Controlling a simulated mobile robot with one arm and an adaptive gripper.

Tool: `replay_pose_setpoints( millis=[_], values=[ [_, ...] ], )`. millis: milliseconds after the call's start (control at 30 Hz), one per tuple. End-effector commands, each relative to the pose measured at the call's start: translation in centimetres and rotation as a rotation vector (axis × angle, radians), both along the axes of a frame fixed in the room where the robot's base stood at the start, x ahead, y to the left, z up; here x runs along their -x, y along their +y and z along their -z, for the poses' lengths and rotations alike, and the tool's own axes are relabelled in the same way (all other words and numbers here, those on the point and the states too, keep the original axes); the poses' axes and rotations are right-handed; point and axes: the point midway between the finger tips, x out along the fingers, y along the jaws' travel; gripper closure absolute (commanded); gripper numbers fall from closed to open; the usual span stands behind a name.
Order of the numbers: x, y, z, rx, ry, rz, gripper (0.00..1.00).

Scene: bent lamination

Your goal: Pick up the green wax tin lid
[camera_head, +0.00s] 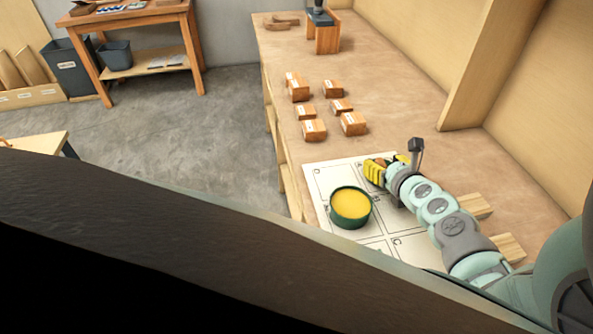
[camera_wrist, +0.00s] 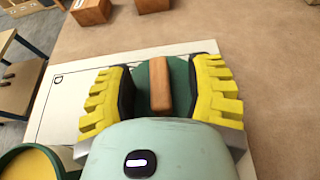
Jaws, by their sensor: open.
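The green lid (camera_wrist: 143,88) lies on the white sheet in the wrist view, with an upright wooden grip bar (camera_wrist: 160,85) across its middle. My gripper (camera_wrist: 164,72) is open, with its yellow ribbed fingers on the left and right of the bar and gaps to it on both sides. The fingers and my gripper body hide the lid's sides and near part. In the head view my gripper (camera_head: 381,172) is over the sheet's far right part and mostly hides the lid. The green tin of yellow wax (camera_head: 350,205) stands open to its left; its rim also shows in the wrist view (camera_wrist: 62,165).
The white sheet (camera_head: 322,178) has marked, lettered squares. Several small wooden blocks (camera_head: 313,130) stand beyond it on the bench (camera_head: 390,80). Light wood pieces (camera_head: 508,247) lie near my arm on the right. A wooden stand (camera_head: 322,38) is at the far end.

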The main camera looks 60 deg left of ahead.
Motion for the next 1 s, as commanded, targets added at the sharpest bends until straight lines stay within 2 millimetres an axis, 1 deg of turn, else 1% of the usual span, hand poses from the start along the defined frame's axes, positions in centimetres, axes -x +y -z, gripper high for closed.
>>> replay_pose_setpoints(
  millis=[67,267,300,833,867,1000],
  values=[
    [0.05,0.44,0.14,-0.001,-0.001,-0.004,0.47],
    [0.06,0.44,0.09,0.0,0.0,-0.005,0.47],
    [0.06,0.44,0.09,0.0,0.0,-0.005,0.43],
    [0.0,0.35,0.1,0.0,0.0,-0.003,0.98],
    [0.0,0.35,0.11,0.0,0.0,-0.003,1.0],
    [-0.02,0.33,0.11,0.0,0.0,-0.002,1.0]
  ],
)
